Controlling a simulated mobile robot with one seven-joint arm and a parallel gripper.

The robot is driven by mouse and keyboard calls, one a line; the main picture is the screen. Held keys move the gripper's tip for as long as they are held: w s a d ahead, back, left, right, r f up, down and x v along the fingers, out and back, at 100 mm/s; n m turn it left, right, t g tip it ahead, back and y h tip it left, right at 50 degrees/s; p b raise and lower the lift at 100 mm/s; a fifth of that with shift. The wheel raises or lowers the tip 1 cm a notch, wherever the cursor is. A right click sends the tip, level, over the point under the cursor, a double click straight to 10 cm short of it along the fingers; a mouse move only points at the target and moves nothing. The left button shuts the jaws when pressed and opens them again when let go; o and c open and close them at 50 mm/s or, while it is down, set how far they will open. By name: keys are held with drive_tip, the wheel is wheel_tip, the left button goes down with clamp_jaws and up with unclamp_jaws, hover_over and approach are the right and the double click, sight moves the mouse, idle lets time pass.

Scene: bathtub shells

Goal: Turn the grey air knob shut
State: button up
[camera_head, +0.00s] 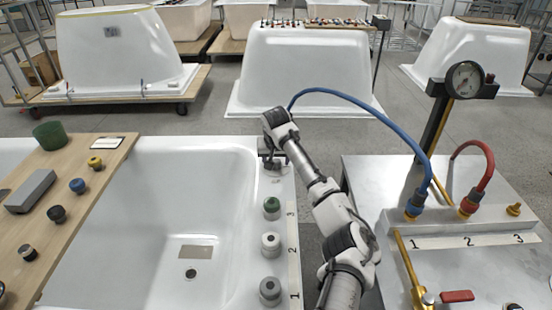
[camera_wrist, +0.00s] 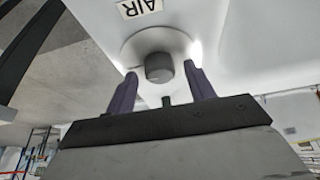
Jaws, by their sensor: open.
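The grey air knob (camera_wrist: 159,68) shows in the wrist view, a short dark grey cylinder on a round white base under an AIR label (camera_wrist: 140,8). My gripper (camera_wrist: 162,85) is open, with one purple finger on each side of the knob and a visible gap on both sides. In the head view my gripper (camera_head: 271,157) is over the far right corner of the white bathtub (camera_head: 150,185). There the air knob is mostly hidden by my gripper and cannot be made out clearly.
Green, white and grey knobs (camera_head: 271,243) stand in a row on the tub's right rim beside a numbered strip (camera_head: 293,250). A wooden board (camera_head: 85,190) with several knobs lies across the left. A metal bench (camera_head: 375,180) with blue and red hoses and a gauge (camera_head: 465,79) stands right.

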drive_tip(key=shift+f, duration=0.1)
drive_tip(key=c, duration=1)
